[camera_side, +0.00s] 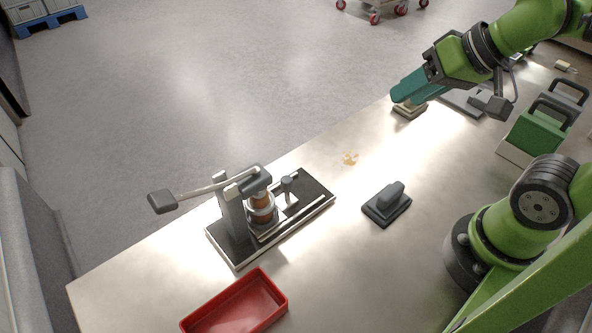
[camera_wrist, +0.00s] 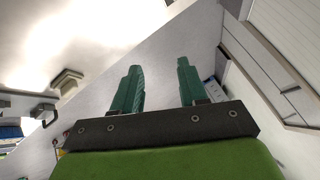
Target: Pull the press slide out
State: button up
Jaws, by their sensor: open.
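The press (camera_side: 240,210) stands on a dark base plate at the left of the table in the side view. Its lever (camera_side: 205,187) reaches out to the left and ends in a dark grip. An orange-brown cylinder in a clear ring sits under the press head. The slide (camera_side: 287,190), a small grey part with an upright knob, appears to sit on the rails right of the cylinder. My gripper (camera_side: 396,96) is far to the upper right of the press, above the table's far edge. In the wrist view my gripper (camera_wrist: 158,72) is open, with nothing between its fingers.
A red tray (camera_side: 238,303) lies in front of the press. A small block (camera_side: 409,110) lies below my gripper. A green handled box (camera_side: 536,132) stands at the right.

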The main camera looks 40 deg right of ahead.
aim_at(286, 179)
jog(key=shift+c, duration=0.6)
jog(key=shift+w+a+f+m+g, duration=1.5)
jog(key=shift+w+a+g, duration=4.65)
jog(key=shift+w, duration=2.55)
jog(key=shift+t, duration=0.75)
jog(key=x, duration=0.5)
jog(key=a+x, duration=0.1)
jog(key=x, duration=1)
jog(key=shift+a+r, duration=0.1)
jog(key=shift+a, duration=0.35)
jog(key=shift+c, duration=0.3)
grip_shut()
